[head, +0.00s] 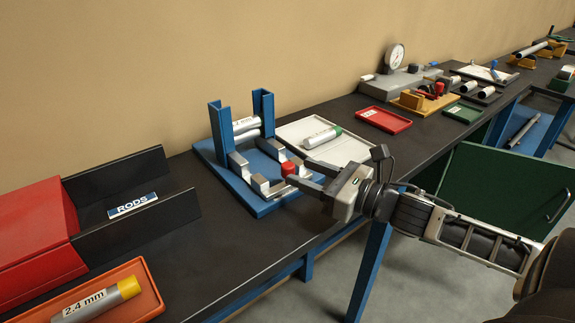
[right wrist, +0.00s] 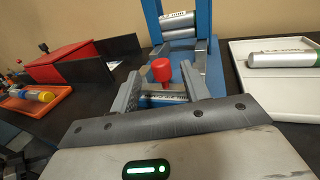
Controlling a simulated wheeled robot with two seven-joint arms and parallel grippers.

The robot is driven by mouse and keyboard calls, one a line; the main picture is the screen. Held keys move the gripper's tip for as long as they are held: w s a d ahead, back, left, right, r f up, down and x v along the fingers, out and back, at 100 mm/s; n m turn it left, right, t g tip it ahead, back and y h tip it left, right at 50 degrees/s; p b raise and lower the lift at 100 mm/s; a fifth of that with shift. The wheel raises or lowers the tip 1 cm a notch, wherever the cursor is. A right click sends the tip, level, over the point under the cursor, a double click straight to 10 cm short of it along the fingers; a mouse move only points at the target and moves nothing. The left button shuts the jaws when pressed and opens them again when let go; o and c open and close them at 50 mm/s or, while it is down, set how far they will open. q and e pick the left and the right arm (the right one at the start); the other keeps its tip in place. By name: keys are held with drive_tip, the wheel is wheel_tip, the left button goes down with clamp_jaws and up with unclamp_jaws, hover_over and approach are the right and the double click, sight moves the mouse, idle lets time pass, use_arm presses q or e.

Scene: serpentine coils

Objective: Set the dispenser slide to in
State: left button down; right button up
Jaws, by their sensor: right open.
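The blue dispenser (head: 216,134) stands on the bench with two upright channels and silver rods stacked between them. Its slide has a red knob (head: 289,168) at the front end. My right gripper (head: 297,174) is open at the knob. In the right wrist view the red knob (right wrist: 162,70) shows between the two fingertips (right wrist: 160,82), with a gap to each finger. A label strip lies below the knob, partly hidden by my gripper. I cannot tell the slide's exact position. My left gripper is not in view.
A white tray (head: 352,150) with a green-capped rod (head: 321,137) lies right of the dispenser. A red box (head: 35,232) and black-walled RODS bay (head: 130,205) stand left. An orange tray (head: 148,296) holds a yellow-capped rod. Bare bench lies between bay and dispenser.

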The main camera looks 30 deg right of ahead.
sight(294, 169)
drive_tip(key=shift+x, duration=2.55)
drive_tip(key=shift+c, duration=0.4)
clamp_jaws()
